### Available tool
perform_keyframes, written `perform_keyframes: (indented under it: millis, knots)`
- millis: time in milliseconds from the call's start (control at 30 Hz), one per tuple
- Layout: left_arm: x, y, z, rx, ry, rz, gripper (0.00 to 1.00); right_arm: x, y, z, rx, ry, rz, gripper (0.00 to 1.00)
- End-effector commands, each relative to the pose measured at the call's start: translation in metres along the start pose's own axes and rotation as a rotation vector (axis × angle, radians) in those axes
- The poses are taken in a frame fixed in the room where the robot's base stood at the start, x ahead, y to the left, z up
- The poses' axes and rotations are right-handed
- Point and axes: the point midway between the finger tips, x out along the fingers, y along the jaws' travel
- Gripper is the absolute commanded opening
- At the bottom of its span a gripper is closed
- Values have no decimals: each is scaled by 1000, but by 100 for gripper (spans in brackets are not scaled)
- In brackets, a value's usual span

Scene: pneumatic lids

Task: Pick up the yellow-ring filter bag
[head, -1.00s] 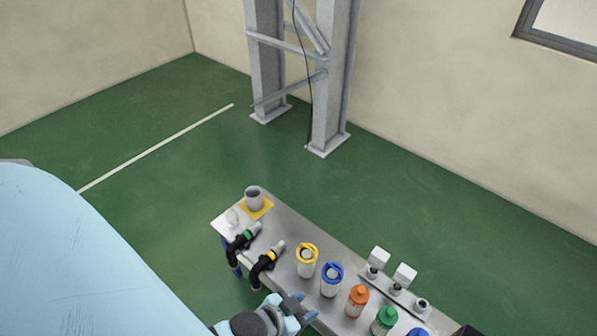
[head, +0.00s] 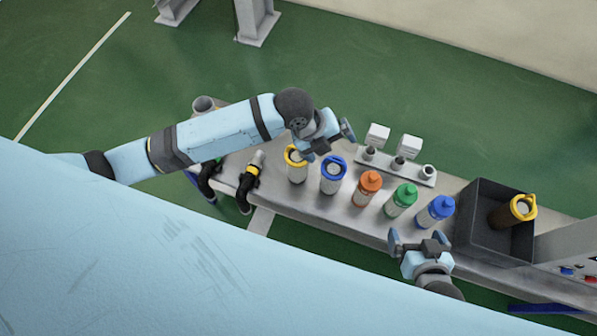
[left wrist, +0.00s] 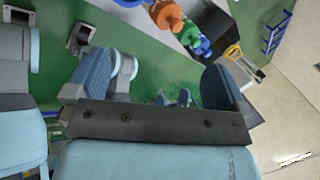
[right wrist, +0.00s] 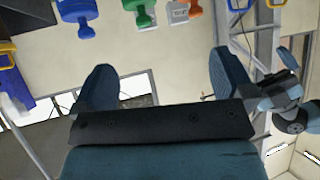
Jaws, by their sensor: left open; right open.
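A clean yellow-ring filter bag (head: 296,168) stands upright on the bench, its pale body below the yellow ring, left of the blue-ring filter bag (head: 333,177). A second yellow-ring bag with a dark brown body (head: 507,214) leans in the dark bin at the right. My left gripper (head: 333,145) is open and empty, above and just right of the clean yellow-ring bag, near the blue-ring bag. My right gripper (head: 419,241) is open and empty at the bench's front edge, by the blue bottle. In the right wrist view, a yellow ring (right wrist: 276,3) shows at the top edge.
Orange (head: 369,188), green (head: 401,199) and blue (head: 436,212) bottles stand right of the bags. A fitting plate with white blocks (head: 378,136) lies behind them. The dark bin (head: 474,239) is farther right. Black hose fittings (head: 247,188) stand at the left.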

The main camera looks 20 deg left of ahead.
Motion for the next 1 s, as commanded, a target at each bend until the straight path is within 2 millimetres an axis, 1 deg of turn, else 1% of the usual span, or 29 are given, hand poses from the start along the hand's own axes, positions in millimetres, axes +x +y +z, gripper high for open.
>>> perform_keyframes:
  millis: [33, 100, 200, 333, 433, 533, 567, 800, 900, 1000]
  knots:
    - [9, 10, 15, 146, -5, 72, 100, 11, 1, 16, 1, 2, 0, 100]
    - [7, 20, 29, 340, 15, 179, 100, 17, 2, 24, 3, 1, 0, 100]
    - [1, 35, 48, 561, 56, 312, 100, 23, 3, 32, 6, -3, -1, 100]
    - [-10, 50, 67, 745, 111, 434, 100, 27, 3, 36, 8, 4, -1, 100]
    - [-16, 56, 74, 816, 141, 484, 100, 29, 3, 37, 8, 4, -1, 100]
    - [-11, 62, 77, 843, 154, 502, 100, 30, 3, 39, 8, 4, -1, 100]
    - [-7, 64, 77, 845, 157, 504, 100, 30, 3, 39, 8, 5, -1, 100]
    - [35, 87, 79, 844, 157, 502, 100, 32, 2, 40, 2, 15, -3, 100]
    - [47, 93, 80, 844, 155, 500, 100, 32, 2, 38, 0, 21, -3, 100]
    - [54, 97, 81, 844, 154, 500, 100, 32, 2, 37, -1, 24, -3, 100]
